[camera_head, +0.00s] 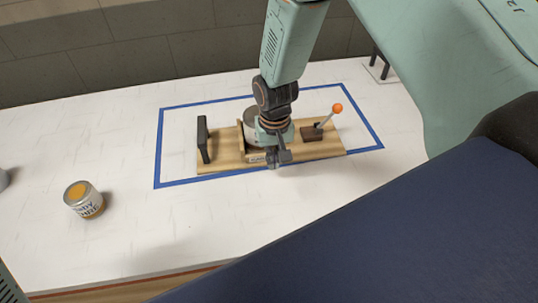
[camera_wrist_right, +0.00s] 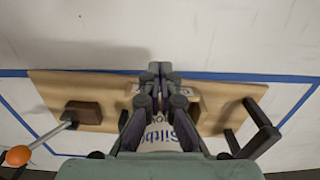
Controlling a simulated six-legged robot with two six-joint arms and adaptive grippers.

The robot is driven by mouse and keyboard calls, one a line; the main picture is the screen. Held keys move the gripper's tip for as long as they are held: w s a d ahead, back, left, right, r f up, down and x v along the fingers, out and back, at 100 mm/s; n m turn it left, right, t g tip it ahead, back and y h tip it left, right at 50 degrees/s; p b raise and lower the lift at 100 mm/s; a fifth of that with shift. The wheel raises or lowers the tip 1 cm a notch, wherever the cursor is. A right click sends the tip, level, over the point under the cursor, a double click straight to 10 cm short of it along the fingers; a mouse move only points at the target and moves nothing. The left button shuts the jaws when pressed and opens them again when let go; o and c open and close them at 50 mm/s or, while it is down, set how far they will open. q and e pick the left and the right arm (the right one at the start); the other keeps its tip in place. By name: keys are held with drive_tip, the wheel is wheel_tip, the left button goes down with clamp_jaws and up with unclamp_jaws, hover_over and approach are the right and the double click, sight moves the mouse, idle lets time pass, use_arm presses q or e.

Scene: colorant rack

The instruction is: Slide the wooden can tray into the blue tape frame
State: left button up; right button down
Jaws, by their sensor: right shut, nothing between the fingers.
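The wooden can tray (camera_head: 225,150) lies inside the blue tape frame (camera_head: 158,150) on the white table. Its near long edge runs along the front tape line and seems to touch or overlap it toward the lever end. The tray also shows in the right wrist view (camera_wrist_right: 60,90), with tape (camera_wrist_right: 215,75) along that edge. A white can (camera_head: 252,114) stands on the tray, partly hidden by my right gripper (camera_head: 278,158). That gripper is shut and empty, pointing down at the tray's near edge in front of the can. My left gripper is out of view.
The tray carries a black handle (camera_head: 203,139) on the left and a lever with an orange knob (camera_head: 337,108) on the right. An open can of yellow colorant (camera_head: 84,199) stands apart at left. The front table is clear; a tiled wall (camera_head: 100,50) stands behind.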

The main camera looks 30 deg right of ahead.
wheel_tip(320, 180, down, 3)
drive_tip(key=shift+f, duration=0.2)
drive_tip(key=shift+w+d+f, duration=0.1)
drive_tip(key=shift+w+f, duration=0.1)
drive_tip(key=shift+w, duration=0.25)
drive_tip(key=shift+w+d+f, duration=0.1)
drive_tip(key=shift+w+f, duration=0.1)
drive_tip(key=shift+w, duration=0.25)
drive_tip(key=shift+w+d+p, duration=0.15)
drive_tip(key=shift+w+p, duration=0.05)
drive_tip(key=shift+w, duration=0.4)
drive_tip(key=shift+w+d+p, duration=0.15)
drive_tip(key=shift+w+p, duration=0.05)
drive_tip(key=shift+w, duration=0.35)
drive_tip(key=w+b, duration=0.2)
drive_tip(key=w+d+b, duration=0.1)
drive_tip(key=w, duration=0.1)
drive_tip(key=w+b, duration=0.2)
drive_tip(key=w, duration=0.1)
drive_tip(key=shift+d+f+b, duration=0.25)
drive_tip(key=shift+d+b, duration=0.05)
drive_tip(key=shift+d, duration=0.05)
drive_tip(key=shift+w+d+r+b, duration=0.15)
drive_tip(key=shift+w+r+b, duration=0.05)
drive_tip(key=shift+w+b, duration=0.2)
